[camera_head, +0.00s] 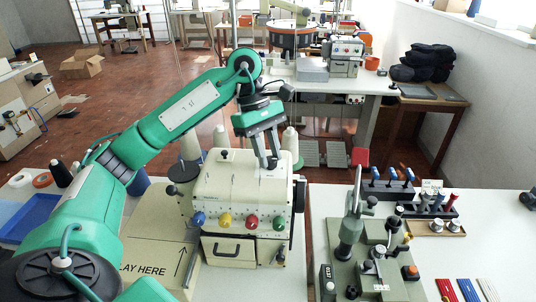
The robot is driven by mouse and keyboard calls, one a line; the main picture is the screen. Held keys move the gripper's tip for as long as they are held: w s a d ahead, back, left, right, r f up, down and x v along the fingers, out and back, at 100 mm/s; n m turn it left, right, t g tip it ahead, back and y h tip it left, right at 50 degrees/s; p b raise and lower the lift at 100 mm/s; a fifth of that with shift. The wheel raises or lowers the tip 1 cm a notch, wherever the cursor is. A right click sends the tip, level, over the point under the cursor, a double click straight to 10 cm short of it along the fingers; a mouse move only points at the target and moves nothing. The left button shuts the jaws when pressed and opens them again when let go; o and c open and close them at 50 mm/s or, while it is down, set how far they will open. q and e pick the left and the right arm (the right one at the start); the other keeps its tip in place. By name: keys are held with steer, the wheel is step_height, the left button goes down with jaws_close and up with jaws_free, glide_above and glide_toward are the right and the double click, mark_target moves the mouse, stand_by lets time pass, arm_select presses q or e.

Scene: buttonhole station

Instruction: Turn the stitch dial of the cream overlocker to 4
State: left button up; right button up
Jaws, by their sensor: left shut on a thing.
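The cream overlocker (235,188) stands on the white table at the centre, with blue, yellow, red and green knobs along its front. My left arm reaches over from the left. My left gripper (268,164) points down at the right part of the machine's top, its fingers close together. It is shut on a small part there, which appears to be the stitch dial; the fingers mostly hide it. The dial's numbers and setting cannot be read. My right gripper is not in view.
Thread cones (191,146) stand behind the overlocker. A board marked "LAY HERE" (150,262) lies in front to the left. A grey-green machine (378,265) and a rack of blue-handled tools (391,186) stand on the right table.

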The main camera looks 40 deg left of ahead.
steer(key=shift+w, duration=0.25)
arm_select(q)
steer(key=o, duration=1)
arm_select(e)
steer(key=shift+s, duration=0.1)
arm_select(q)
steer(key=p+v, duration=0.1)
steer(key=v, duration=1.3)
steer(key=shift+w+a+f, duration=0.1)
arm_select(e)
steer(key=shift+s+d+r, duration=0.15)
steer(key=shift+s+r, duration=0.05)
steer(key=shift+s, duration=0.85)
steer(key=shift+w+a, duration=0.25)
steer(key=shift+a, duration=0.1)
